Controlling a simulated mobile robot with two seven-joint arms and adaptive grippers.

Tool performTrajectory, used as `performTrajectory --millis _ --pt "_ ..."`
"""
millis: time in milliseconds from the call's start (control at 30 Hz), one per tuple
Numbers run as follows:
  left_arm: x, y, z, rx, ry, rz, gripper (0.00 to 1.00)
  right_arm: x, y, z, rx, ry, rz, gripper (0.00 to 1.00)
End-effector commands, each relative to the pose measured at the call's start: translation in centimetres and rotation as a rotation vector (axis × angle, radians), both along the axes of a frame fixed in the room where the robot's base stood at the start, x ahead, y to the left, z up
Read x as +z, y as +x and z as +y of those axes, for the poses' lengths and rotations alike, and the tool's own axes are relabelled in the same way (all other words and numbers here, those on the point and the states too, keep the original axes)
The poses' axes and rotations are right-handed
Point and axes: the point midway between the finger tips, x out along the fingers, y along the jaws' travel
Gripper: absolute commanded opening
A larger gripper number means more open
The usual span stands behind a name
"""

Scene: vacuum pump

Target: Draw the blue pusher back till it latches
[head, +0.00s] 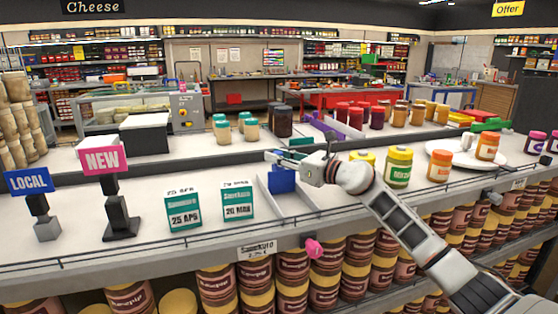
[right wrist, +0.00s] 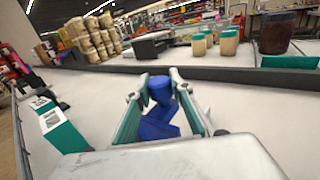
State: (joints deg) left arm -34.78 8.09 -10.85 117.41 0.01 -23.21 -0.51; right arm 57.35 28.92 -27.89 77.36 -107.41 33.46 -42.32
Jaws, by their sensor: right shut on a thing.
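The blue pusher (head: 282,181) stands on the white shelf (head: 140,262) between two low, pale dividers, one of which is the right divider (head: 305,207). My right gripper (head: 284,160) reaches in from the right and is shut on the upper part of the pusher. In the right wrist view the pusher (right wrist: 157,124) shows between the two teal-lined fingers, with its rounded blue top at the fingertips. The fingers hide some of its sides. I cannot see a latch. My left gripper is not in view.
A yellow-topped jar (head: 398,167) and an orange jar (head: 438,166) stand to the right, near a white plate (head: 463,161). A pink knob (head: 314,248) sits on the shelf's front edge. The lane's front is clear.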

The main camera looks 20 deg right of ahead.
Motion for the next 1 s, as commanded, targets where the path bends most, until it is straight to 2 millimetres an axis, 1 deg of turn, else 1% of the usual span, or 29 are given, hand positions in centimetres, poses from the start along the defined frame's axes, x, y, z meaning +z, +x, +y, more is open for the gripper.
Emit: performTrajectory --millis 200,233,267,300,600,700,767,867,1000 --pt "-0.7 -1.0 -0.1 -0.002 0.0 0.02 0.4 -0.1 0.0 0.0 -0.001 -0.002 0.001 0.0" --pt "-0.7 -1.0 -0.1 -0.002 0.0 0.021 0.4 -0.1 0.0 0.0 -0.001 -0.002 0.001 0.29" --pt "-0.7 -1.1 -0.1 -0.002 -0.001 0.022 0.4 -0.1 0.0 -0.1 -0.001 -0.002 0.001 0.37" --pt "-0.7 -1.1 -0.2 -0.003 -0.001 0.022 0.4 -0.1 0.0 0.0 -0.001 -0.002 0.001 0.4" --pt "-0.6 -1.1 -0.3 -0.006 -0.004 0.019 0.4 -0.1 -0.1 -0.1 0.0 -0.002 0.001 0.4" --pt "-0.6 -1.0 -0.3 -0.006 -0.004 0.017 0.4 -0.1 -0.4 -0.4 -0.001 -0.002 0.001 0.4" --pt "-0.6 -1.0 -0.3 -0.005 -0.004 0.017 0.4 -0.1 -0.9 -0.8 -0.002 -0.003 0.0 0.4" --pt "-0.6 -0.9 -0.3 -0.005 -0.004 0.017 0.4 -0.1 -2.2 -1.7 -0.002 -0.005 0.0 0.4" --pt "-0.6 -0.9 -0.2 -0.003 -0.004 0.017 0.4 -0.2 -4.6 -3.4 -0.002 -0.006 0.002 0.4"
